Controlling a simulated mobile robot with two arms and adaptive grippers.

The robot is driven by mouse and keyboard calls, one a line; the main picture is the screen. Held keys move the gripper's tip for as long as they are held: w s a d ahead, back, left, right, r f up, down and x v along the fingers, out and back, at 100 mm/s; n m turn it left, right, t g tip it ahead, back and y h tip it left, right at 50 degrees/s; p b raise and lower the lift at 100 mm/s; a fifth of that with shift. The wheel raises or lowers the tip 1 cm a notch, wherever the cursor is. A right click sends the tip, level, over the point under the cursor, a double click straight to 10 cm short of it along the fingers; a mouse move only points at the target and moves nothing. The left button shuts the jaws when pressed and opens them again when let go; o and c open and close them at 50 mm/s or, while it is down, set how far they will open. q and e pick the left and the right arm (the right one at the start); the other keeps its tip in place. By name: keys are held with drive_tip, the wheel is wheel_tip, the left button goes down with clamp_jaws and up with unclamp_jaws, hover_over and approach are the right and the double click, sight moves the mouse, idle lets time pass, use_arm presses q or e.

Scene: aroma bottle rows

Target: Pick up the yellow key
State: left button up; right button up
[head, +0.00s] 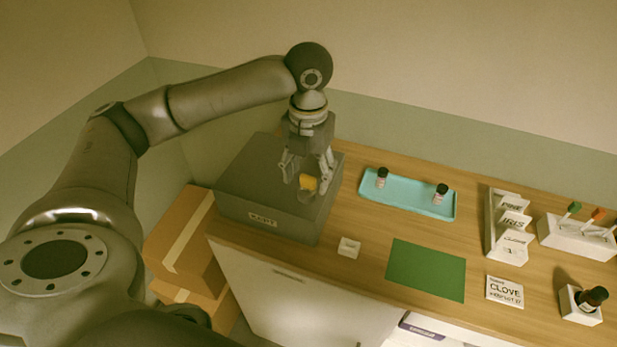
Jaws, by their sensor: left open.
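The yellow key (309,183) shows as a small yellow block at the grey box (240,180), near the box's right end. My left gripper (305,187) points down over it with its fingers spread open, one on either side of the key. I cannot tell whether the fingers touch the key. Part of the key is hidden by a finger. My right gripper is not in view.
On the wooden table are a turquoise tray (408,200) with two small bottles, a green mat (427,270), a small white block (348,247), a white card holder (492,225), a clove card (504,291) and a dark bottle (592,298). Cardboard boxes (182,245) stand left of the table.

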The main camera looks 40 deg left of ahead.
use_arm(q)
drive_tip(key=shift+f, duration=0.55)
drive_tip(key=shift+s+f, duration=0.1)
drive_tip(key=shift+f, duration=0.35)
drive_tip(key=shift+c, duration=1.3)
drive_tip(key=c, duration=0.7)
drive_tip(key=shift+c, duration=0.2)
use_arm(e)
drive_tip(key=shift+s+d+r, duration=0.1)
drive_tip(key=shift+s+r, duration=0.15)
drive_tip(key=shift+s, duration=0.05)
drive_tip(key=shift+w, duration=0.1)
